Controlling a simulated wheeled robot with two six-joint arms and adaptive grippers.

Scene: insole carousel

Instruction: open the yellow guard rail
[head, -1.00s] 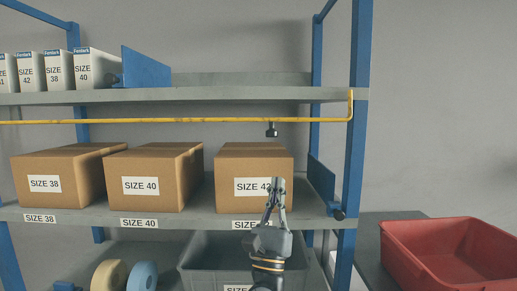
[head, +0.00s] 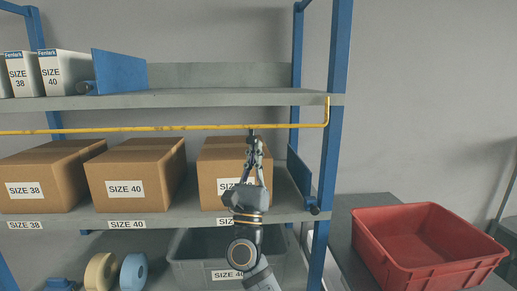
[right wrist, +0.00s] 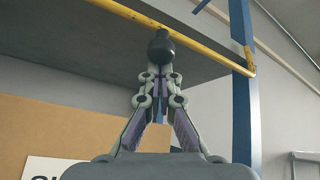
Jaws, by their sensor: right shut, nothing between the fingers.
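The yellow guard rail (head: 150,128) runs level across the front of the shelf bay, just under the upper shelf, and bends up at its right end. It also shows in the right wrist view (right wrist: 198,43). A dark round knob (right wrist: 161,47) hangs below the rail near that end. My right gripper (head: 254,141) is shut and empty, pointing up in front of the right-hand box. In the right wrist view its fingertips (right wrist: 160,74) are right under the knob; I cannot tell whether they touch it. My left gripper is not in view.
Brown boxes (head: 124,165) stand on the middle shelf behind the rail. A blue upright (head: 336,110) closes the bay on the right. A grey bin (head: 190,270) sits below. A red crate (head: 430,255) stands on a table at the right. White boxes (head: 66,75) are on the upper shelf.

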